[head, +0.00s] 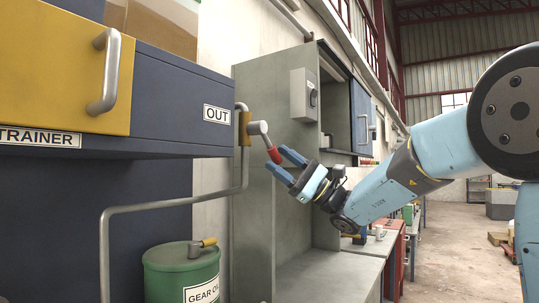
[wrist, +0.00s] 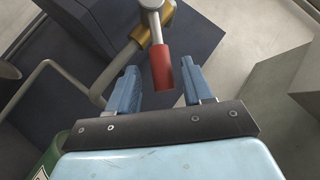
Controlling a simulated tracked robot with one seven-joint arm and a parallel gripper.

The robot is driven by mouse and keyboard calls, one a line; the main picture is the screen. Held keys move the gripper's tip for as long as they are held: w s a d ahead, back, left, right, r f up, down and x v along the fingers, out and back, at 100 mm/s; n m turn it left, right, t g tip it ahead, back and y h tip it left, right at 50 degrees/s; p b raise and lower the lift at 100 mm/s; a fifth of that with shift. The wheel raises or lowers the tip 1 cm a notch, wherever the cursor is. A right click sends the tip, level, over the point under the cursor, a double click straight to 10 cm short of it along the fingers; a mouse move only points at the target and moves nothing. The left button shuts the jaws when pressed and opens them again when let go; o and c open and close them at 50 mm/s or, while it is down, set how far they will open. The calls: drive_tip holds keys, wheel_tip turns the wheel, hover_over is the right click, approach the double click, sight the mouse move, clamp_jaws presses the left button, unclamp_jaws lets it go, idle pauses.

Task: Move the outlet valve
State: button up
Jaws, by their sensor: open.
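The outlet valve is a grey lever with a red grip (head: 274,156), on a brass body (head: 244,128) in the pipe beside the "OUT" label (head: 216,114). The lever slants down to the right in the head view. My gripper (head: 284,163) is open, its two blue fingers close to the red grip. In the wrist view the red grip (wrist: 161,68) points down between the two open fingers (wrist: 158,88), nearer the right one. Gaps show on both sides, and I cannot tell how deep the grip lies between them.
A grey pipe (head: 150,203) runs down from the valve. A green gear oil drum (head: 180,275) with a small brass tap stands below. A grey-green cabinet (head: 268,105) stands close behind my gripper. The blue trainer box (head: 160,95) is at left. Open floor (head: 455,250) lies right.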

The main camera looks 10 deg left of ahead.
drive_tip(key=v, duration=0.9)
drive_tip(key=shift+w+d+f, duration=0.1)
